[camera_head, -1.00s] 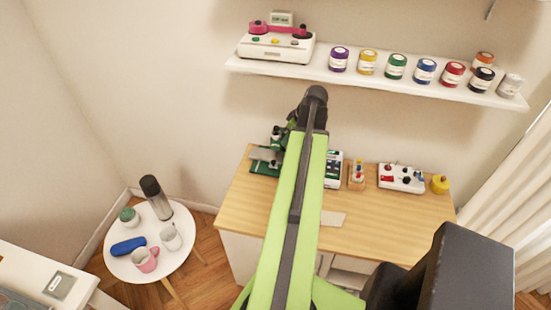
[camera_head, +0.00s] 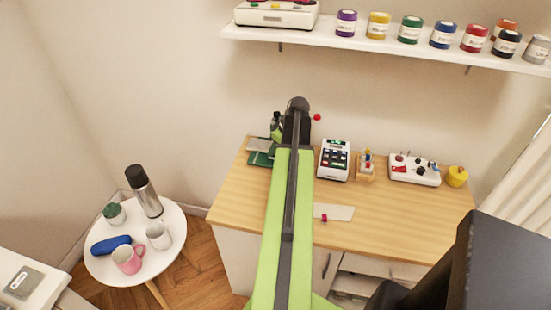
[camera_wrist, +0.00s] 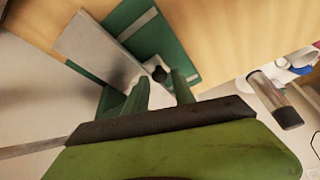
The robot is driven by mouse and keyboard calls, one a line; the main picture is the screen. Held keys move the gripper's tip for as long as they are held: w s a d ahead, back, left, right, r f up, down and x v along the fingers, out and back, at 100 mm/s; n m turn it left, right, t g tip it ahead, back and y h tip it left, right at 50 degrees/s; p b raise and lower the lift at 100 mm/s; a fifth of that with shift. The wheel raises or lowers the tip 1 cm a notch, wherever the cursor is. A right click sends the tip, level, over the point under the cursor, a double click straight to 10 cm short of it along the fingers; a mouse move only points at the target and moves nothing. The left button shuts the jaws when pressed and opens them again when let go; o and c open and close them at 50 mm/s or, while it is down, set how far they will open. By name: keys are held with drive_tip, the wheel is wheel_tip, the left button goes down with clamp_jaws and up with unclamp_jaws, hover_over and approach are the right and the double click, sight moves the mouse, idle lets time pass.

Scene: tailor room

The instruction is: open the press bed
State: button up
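The press on the desk has a dark green base and a flat grey plate (camera_head: 259,145), at the left end of the wooden desk in the head view. The grey plate (camera_wrist: 95,48) also shows in the wrist view, over the green base (camera_wrist: 177,45). A small black knob (camera_wrist: 159,73) stands by the plate's end. My gripper (camera_wrist: 160,80) is open, its two green fingers apart, with the knob in line with the gap between the tips. I cannot tell if they touch it. My arm hides part of the press in the head view.
A white device (camera_head: 334,160), a small bottle rack (camera_head: 366,177), a control box (camera_head: 415,170) and a yellow item (camera_head: 456,176) stand right on the desk. A round white table (camera_head: 178,235) with mugs and a flask (camera_head: 144,192) is left. A shelf (camera_head: 400,50) hangs above.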

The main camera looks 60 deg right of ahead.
drive_tip(key=shift+w+f, duration=0.15)
drive_tip(key=shift+f, duration=0.1)
drive_tip(key=shift+c, duration=0.4)
clamp_jaws()
idle(0.9)
